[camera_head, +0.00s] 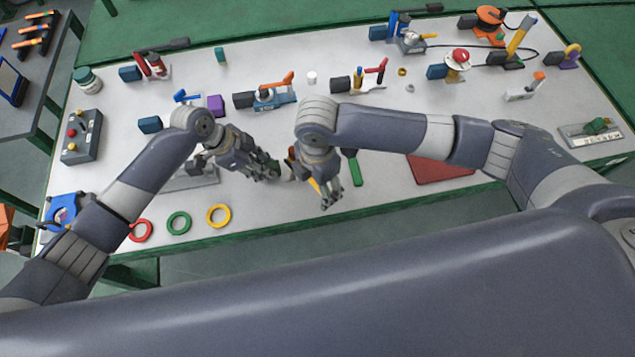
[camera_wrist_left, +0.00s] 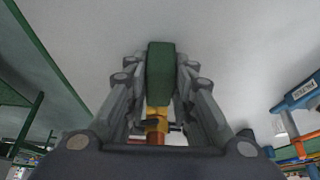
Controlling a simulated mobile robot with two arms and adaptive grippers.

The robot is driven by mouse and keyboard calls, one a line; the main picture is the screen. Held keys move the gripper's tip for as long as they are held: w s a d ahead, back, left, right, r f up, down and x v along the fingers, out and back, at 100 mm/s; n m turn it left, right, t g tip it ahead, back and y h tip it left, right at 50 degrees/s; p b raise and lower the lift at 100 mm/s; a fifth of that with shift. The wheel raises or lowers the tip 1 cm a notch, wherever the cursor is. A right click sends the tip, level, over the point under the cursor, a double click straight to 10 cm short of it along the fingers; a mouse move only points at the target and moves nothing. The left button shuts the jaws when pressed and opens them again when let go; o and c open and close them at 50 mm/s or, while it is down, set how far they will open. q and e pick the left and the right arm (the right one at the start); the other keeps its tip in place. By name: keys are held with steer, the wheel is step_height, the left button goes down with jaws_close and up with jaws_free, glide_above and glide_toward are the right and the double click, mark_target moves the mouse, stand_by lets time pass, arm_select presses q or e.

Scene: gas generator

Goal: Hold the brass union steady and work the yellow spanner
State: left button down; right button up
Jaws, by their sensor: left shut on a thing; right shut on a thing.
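My left gripper (camera_head: 264,168) is shut on a green bar-shaped piece (camera_wrist_left: 160,75), which stands between its fingers in the left wrist view. A brass-coloured fitting (camera_wrist_left: 156,122), which looks like the union, shows beyond the green piece; whether the two touch I cannot tell. My right gripper (camera_head: 328,196) is just to the right of the left one, near the table's front edge. It is shut on the yellow spanner (camera_head: 314,185), of which only a small part shows beside the fingers. The right hand hides the rest, and the union is not clear in the head view.
A green bar (camera_head: 354,171) and a dark red mat (camera_head: 440,168) lie right of my right gripper. Red (camera_head: 141,231), green (camera_head: 179,222) and yellow (camera_head: 218,215) rings lie at the front left. A grey plate (camera_head: 190,179) is beside my left forearm. Tools line the back.

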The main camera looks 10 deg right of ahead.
steer(key=shift+s, duration=0.1)
steer(key=shift+n, duration=0.4)
steer(key=shift+s+d, duration=0.4)
steer(key=shift+s, duration=0.4)
steer(key=shift+s+d, duration=0.45)
steer(key=shift+s, duration=0.3)
steer(key=shift+s+d, duration=0.4)
steer(key=shift+s, duration=0.4)
steer(key=shift+r, duration=2.55)
steer(key=shift+s+d+f+m, duration=0.2)
steer(key=shift+s+d+f, duration=0.1)
steer(key=shift+s+f, duration=0.3)
steer(key=shift+s+d+f+m, duration=0.25)
steer(key=shift+s+f, duration=0.2)
steer(key=shift+s, duration=0.15)
steer(key=shift+w, duration=0.1)
